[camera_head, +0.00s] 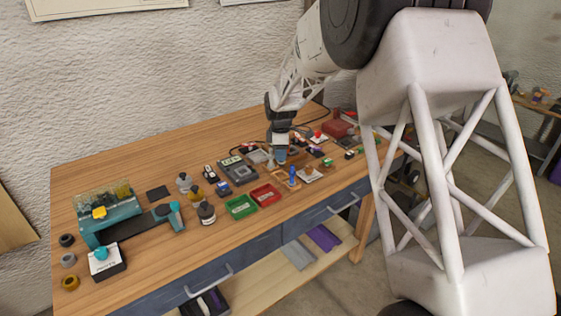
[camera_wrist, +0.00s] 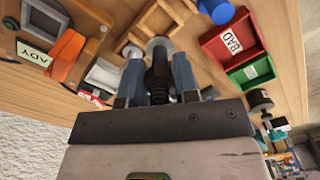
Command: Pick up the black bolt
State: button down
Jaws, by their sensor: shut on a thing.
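The black bolt (camera_wrist: 158,72) stands between the two blue-grey fingers of my gripper (camera_wrist: 158,80) in the wrist view. My gripper is shut on it. A pale grey round piece (camera_wrist: 159,46) shows at the bolt's far end; whether it belongs to the bolt I cannot tell. In the head view my gripper (camera_head: 280,155) points down over the back right part of the workbench, and the bolt cannot be made out there.
A wooden frame (camera_wrist: 152,22) and a blue cylinder (camera_wrist: 216,9) are close beyond the fingers. A red bin marked BAD (camera_wrist: 231,40) and a green bin (camera_wrist: 249,72) lie to the right. A teal machine (camera_head: 112,224) stands at the bench's left.

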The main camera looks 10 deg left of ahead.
jog(key=shift+r, duration=2.25)
